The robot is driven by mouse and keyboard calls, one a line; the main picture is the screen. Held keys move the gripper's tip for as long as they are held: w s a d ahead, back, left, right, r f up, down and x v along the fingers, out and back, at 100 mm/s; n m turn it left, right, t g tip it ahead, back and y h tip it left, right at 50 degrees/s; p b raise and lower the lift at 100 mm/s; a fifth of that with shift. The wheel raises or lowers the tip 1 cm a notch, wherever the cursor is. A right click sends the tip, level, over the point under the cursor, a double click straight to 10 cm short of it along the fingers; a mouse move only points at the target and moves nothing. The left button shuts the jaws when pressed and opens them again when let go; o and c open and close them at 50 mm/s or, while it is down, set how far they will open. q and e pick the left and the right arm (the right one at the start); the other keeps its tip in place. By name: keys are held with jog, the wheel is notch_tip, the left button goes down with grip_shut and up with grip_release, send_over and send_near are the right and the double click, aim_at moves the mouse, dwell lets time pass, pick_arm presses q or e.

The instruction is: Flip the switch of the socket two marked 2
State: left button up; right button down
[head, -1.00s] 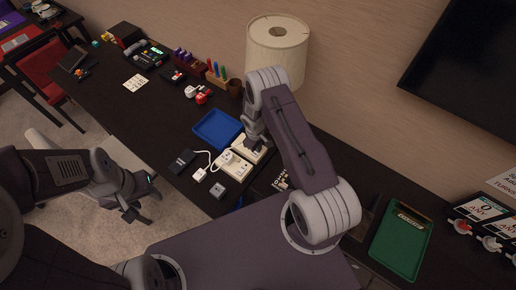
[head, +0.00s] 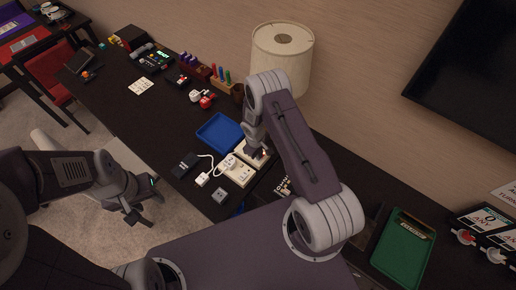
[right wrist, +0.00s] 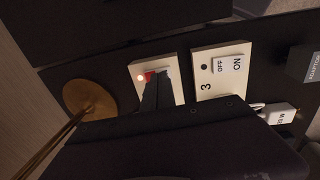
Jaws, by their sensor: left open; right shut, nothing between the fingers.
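A cream socket plate (right wrist: 170,68) lies under my right gripper in the right wrist view. It shows a glowing round light (right wrist: 141,78) and a red part, probably its switch (right wrist: 149,76). Its number is hidden by the fingers. My right gripper (right wrist: 156,84) is shut and empty, its tips at or just above the red part; contact is unclear. In the head view it reaches down over this plate (head: 245,146). Beside it lies a cream socket marked 3 (right wrist: 222,84) with an ON/OFF switch. My left gripper (head: 143,214) is open and empty, away from the table.
A blue tray (head: 219,132), a black box (head: 186,165), a white plug with cable (head: 202,180) and a grey adaptor (head: 220,196) lie close by. A lamp (head: 282,55) stands behind my right arm. A green tray (head: 402,248) lies at right.

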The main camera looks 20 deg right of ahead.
notch_tip(320, 180, up, 3)
jog(key=shift+a+r+p, duration=0.1)
jog(key=shift+a+p, duration=0.05)
jog(key=shift+p, duration=0.6)
pick_arm(q)
jog(key=shift+s+a+r+b, duration=0.1)
jog(key=shift+s+r+b, duration=0.15)
jog(key=shift+r+b, duration=0.4)
pick_arm(e)
notch_tip(320, 180, up, 10)
jog(key=a, duration=0.1)
jog(key=shift+s, duration=0.45)
pick_arm(q)
jog(key=shift+f, duration=0.2)
pick_arm(e)
jog(key=shift+a+f, duration=0.1)
jog(key=shift+f, duration=0.1)
pick_arm(q)
notch_tip(320, 180, down, 14)
jog(key=b, duration=1.4)
jog(key=shift+r, duration=0.15)
pick_arm(e)
jog(key=shift+w+d+r, duration=0.15)
jog(key=shift+w+d, duration=0.35)
jog(key=shift+d, duration=0.2)
